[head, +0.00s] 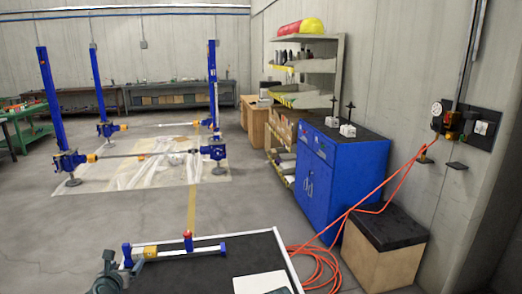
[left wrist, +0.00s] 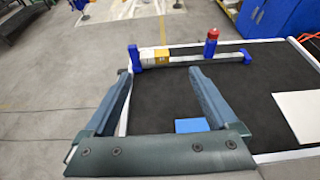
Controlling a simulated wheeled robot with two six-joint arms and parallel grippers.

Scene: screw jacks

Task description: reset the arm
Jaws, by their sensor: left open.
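My left gripper (head: 118,268) is at the bottom left of the head view, by the left edge of a black-topped table (head: 235,264). In the left wrist view its two blue-grey fingers (left wrist: 161,70) are spread apart, with nothing between them. Beyond the fingertips lies a small screw jack assembly (head: 180,251), a grey bar with blue ends, a yellow block and a red-capped blue post. It also shows in the left wrist view (left wrist: 185,58). The fingers appear apart from it. My right gripper is not in view.
A white plate (head: 265,282) lies on the table, and a small blue block (left wrist: 191,125) shows near my right finger. A blue cabinet (head: 345,180), a wooden box (head: 380,257) and an orange hose (head: 318,262) are at the right. Open floor lies left.

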